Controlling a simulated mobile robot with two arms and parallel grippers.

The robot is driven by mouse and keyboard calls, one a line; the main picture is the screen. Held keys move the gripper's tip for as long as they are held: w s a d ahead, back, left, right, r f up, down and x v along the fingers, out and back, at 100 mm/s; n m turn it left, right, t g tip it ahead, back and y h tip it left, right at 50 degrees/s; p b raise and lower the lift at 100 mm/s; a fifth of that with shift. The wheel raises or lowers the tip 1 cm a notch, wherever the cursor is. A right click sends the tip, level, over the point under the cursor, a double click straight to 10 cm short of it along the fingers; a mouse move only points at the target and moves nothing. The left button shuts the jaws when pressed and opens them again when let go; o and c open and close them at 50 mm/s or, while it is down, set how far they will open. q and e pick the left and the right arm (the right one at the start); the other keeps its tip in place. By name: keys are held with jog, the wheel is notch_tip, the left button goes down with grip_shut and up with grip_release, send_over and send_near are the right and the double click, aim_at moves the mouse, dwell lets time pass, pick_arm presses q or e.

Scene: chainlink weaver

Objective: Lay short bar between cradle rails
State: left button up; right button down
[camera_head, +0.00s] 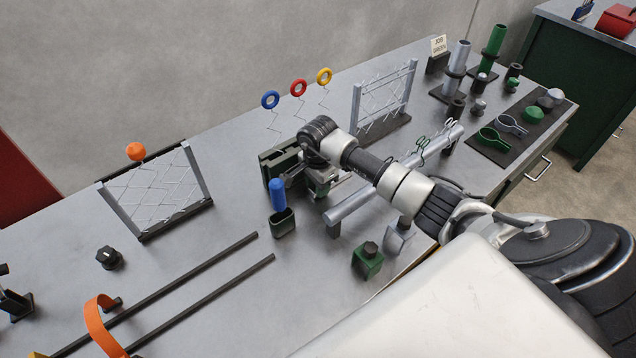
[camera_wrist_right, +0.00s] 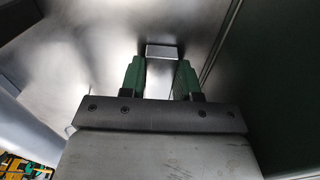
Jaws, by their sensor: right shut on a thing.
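My right gripper (camera_head: 318,187) is low over the middle of the bench, beside a dark green slotted block (camera_head: 279,163). In the wrist view its two green fingertips (camera_wrist_right: 161,72) stand a little apart, with a grey block-shaped piece (camera_wrist_right: 163,51) at their tips. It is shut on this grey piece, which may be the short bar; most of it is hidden. Two long dark parallel rails (camera_head: 195,302) lie at the lower left of the head view. I cannot tell whether these are the cradle rails. My left gripper is not in view.
A long grey tube (camera_head: 352,205) on supports runs just right of the gripper. A blue-handled tool (camera_head: 277,194) in a green cup stands in front. Mesh frames (camera_head: 155,192) stand at the back. Bare bench lies left of the cup.

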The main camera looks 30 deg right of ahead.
jog(key=shift+f, duration=0.1)
jog(key=c, duration=0.8)
grip_release()
